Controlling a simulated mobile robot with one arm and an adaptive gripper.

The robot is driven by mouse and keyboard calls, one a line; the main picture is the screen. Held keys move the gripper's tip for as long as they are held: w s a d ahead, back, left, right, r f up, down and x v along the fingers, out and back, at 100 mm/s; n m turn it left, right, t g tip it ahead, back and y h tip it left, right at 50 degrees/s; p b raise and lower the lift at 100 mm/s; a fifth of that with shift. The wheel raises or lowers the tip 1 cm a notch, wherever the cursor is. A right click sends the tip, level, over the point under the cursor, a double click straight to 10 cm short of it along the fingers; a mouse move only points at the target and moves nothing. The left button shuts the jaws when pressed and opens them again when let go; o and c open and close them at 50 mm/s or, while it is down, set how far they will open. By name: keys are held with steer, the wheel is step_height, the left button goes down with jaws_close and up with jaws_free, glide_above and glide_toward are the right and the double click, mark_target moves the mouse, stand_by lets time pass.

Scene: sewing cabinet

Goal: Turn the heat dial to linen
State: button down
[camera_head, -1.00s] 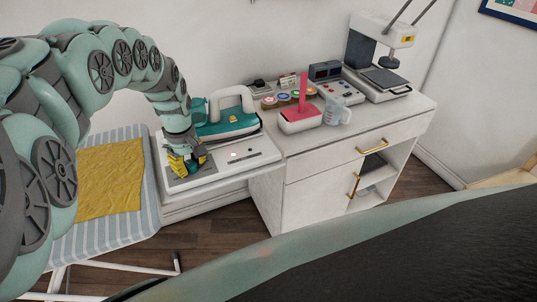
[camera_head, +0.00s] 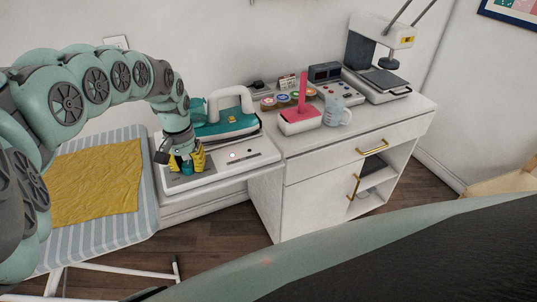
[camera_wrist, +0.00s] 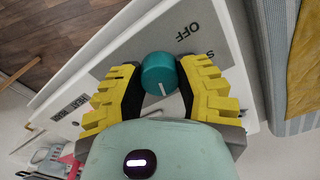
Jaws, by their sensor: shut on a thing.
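The teal heat dial (camera_wrist: 158,72) with a white pointer line sits on a grey panel (camera_wrist: 185,14) of the white iron station (camera_head: 205,176). My gripper (camera_wrist: 159,78) has its yellow fingers around the dial, one on each side. In the head view my gripper (camera_head: 188,164) is low over the left part of the station, and the dial (camera_head: 187,169) shows between the fingers. The word OFF is readable beside the dial in the wrist view. Another label near it is mostly cut off by a finger, and I cannot read any linen mark.
A teal and white iron (camera_head: 226,118) rests at the back of the station. The ironing board with a yellow cloth (camera_head: 95,183) is on the left.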

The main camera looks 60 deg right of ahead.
steer(key=m, duration=0.2)
steer(key=m+b, duration=0.1)
steer(key=m, duration=0.1)
steer(key=shift+w+f+m, duration=0.15)
steer(key=shift+m, duration=0.15)
steer(key=m+b, duration=0.2)
steer(key=m, duration=0.2)
steer(key=shift+m, duration=0.3)
steer(key=m+b, duration=0.2)
steer(key=m, duration=0.3)
steer(key=shift+m+b, duration=0.9)
steer(key=shift+m, duration=1.3)
steer(key=c, duration=0.5)
jaws_free()
